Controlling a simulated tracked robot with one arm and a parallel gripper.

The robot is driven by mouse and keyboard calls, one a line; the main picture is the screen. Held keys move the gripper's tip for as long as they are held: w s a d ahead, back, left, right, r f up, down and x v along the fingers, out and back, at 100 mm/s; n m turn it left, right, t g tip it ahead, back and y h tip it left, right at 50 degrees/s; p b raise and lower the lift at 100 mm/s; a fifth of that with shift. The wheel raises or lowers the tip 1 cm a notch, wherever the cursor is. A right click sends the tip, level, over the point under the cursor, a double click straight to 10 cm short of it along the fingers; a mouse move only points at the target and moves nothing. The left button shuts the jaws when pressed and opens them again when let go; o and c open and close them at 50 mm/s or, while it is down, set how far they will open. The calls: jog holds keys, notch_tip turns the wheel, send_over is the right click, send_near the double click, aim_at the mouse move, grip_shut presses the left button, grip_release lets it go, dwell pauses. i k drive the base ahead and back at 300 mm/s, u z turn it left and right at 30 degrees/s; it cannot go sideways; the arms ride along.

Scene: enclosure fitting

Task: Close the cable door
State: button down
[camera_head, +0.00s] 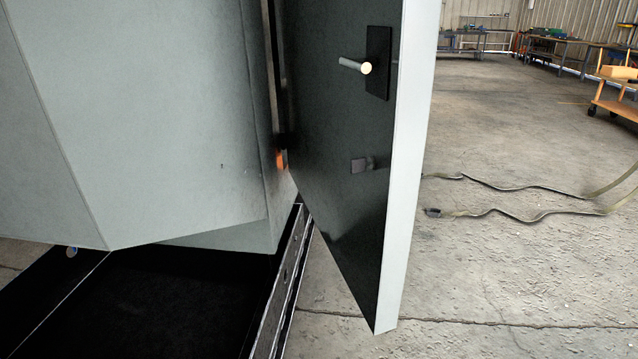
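The cable door (345,130) stands open in the middle of the camera_head view. Its dark face is turned toward the left, and its pale edge runs down the right side. A light peg-like handle (355,66) sticks out from a black plate high on the dark face. A small latch-like piece (362,165) sits lower down. The grey enclosure (150,130) fills the left, with an orange part (280,160) near the hinge side. The door's top is cut off by the frame. My gripper is not in view.
A dark flat base (170,300) with a metal side rail (285,285) lies below the enclosure. Straps (520,212) lie on the concrete floor at right. An orange cart (615,95) and workbenches (570,50) stand far back. The floor right of the door is mostly clear.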

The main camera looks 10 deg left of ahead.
aim_at(334, 114)
jog(key=u, duration=0.1)
jog(key=i, duration=1)
jog(key=z, duration=0.1)
